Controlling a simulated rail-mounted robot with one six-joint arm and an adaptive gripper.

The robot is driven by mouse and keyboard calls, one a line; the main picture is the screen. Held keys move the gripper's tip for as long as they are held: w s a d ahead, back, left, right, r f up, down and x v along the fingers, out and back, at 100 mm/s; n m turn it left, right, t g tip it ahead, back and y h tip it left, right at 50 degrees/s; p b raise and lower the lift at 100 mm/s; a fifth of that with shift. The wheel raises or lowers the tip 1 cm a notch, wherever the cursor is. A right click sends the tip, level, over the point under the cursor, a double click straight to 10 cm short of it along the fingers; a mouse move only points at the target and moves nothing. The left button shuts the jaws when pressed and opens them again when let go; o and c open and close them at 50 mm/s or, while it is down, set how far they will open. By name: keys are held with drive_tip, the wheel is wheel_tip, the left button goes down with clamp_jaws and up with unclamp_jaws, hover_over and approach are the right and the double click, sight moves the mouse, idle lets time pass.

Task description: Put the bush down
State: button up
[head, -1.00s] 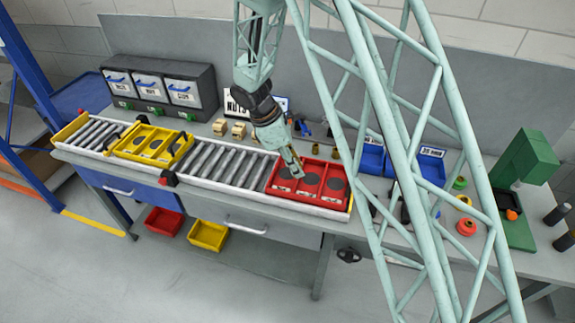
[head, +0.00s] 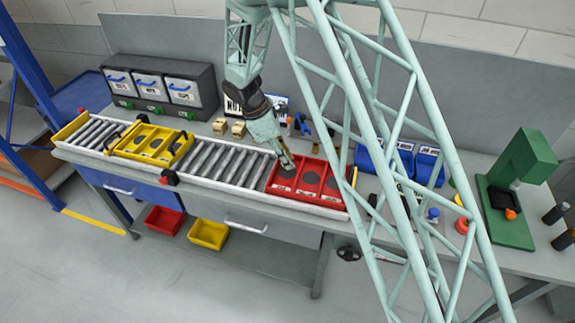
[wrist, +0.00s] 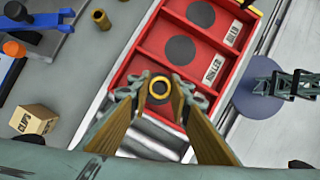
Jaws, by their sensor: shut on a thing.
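My gripper (wrist: 160,91) is shut on a brass bush (wrist: 160,81), a small ring with a dark bore, held between its fingertips. The bush is over the nearest compartment of the red carrier (wrist: 148,53) in the wrist view. In the head view my gripper (head: 289,164) is at the left compartment of the red carrier (head: 272,187). I cannot tell whether the bush touches the compartment floor. The other two compartments show bare dark discs and labels. The bush is too small to make out in the head view.
A yellow carrier (head: 118,152) sits farther left on the roller track (head: 218,165). Small cardboard boxes (head: 238,129), blue bins (head: 428,163) and a green press (head: 525,165) stand on the bench. A blue tool (wrist: 45,20) lies beside the track.

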drive_tip(key=shift+f, duration=1.45)
drive_tip(key=shift+f, duration=0.15)
drive_tip(key=o, duration=0.9)
drive_tip(key=shift+o, duration=0.2)
drive_tip(key=shift+r, duration=0.25)
drive_tip(key=v, duration=1.2)
drive_tip(key=shift+d, duration=0.1)
